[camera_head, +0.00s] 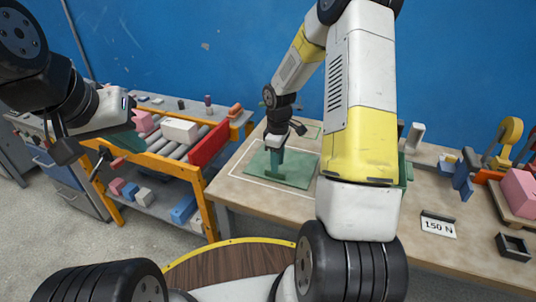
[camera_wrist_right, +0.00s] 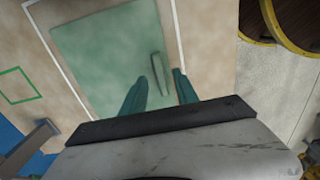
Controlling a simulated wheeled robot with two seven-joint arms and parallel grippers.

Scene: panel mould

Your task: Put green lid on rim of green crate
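The green lid (camera_head: 297,175) lies flat on the table inside a white outline. It also shows in the right wrist view (camera_wrist_right: 105,55), with a slim raised handle (camera_wrist_right: 159,73) on it. My right gripper (camera_head: 277,166) is low over the lid, pointing down. In the right wrist view its two green fingers (camera_wrist_right: 160,92) are apart, with the handle showing in line with the gap between them. Parts of a green crate (camera_head: 406,174) show behind my right arm, which hides most of it. My left gripper (camera_head: 124,126) is raised at the left, away from the lid; its finger gap is not clear.
A roller rack with an orange frame (camera_head: 160,159) stands left of the table, carrying pink, white and red blocks. A sign reading 150 N (camera_head: 438,226), a dark square frame (camera_head: 513,246) and a pink block (camera_head: 520,190) are on the right. A small green outline (camera_wrist_right: 18,86) is beside the lid.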

